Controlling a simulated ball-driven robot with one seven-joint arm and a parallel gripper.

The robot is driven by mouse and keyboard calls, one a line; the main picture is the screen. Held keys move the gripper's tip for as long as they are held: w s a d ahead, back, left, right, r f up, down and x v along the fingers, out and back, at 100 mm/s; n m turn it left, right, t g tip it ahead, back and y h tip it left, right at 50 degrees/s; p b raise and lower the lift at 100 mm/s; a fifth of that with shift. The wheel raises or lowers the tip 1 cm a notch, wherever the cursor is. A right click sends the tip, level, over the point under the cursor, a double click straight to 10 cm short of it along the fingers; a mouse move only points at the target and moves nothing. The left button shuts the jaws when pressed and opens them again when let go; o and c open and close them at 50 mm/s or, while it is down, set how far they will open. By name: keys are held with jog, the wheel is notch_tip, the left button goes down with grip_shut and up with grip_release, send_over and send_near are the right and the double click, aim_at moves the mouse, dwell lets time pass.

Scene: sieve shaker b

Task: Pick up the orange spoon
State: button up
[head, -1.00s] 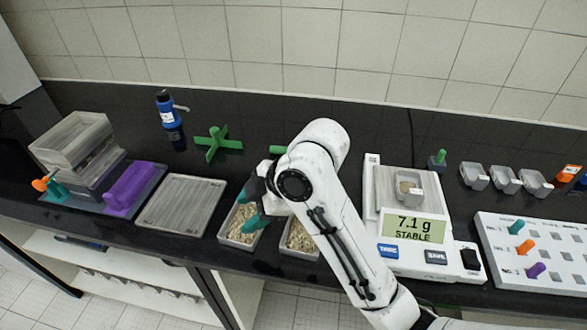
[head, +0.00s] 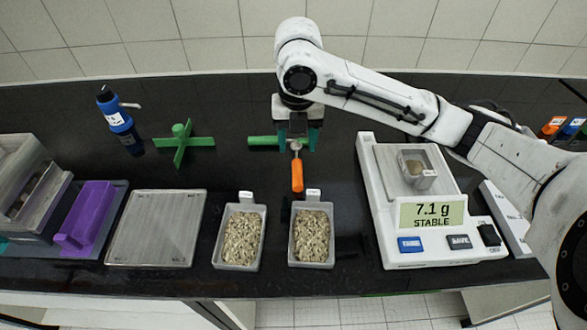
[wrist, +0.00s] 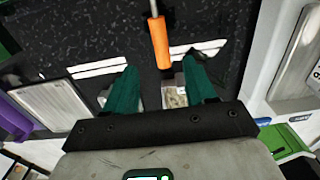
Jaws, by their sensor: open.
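The orange spoon (head: 297,176) shows in the head view behind the right grain tray, its orange handle toward the front and its thin metal shaft running back under my gripper (head: 297,141). In the wrist view the orange handle (wrist: 159,42) points down toward the space between the two green fingertips (wrist: 158,72). My gripper is open and empty, with a finger on either side of the spoon's line. The spoon's bowl end is hidden in the head view and out of frame in the wrist view. The height gap between fingers and spoon is unclear.
Two grain trays (head: 239,206) (head: 314,214) stand in front. A scale (head: 382,222) reading 7.1 g is on the right. A grey plate (head: 155,228) and purple block (head: 86,218) are left.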

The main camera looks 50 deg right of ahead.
aim_at(297, 169)
notch_tip(297, 169, down, 9)
jog(key=shift+d+p, duration=0.15)
jog(key=shift+p, duration=0.4)
grip_shut()
dwell(0.4)
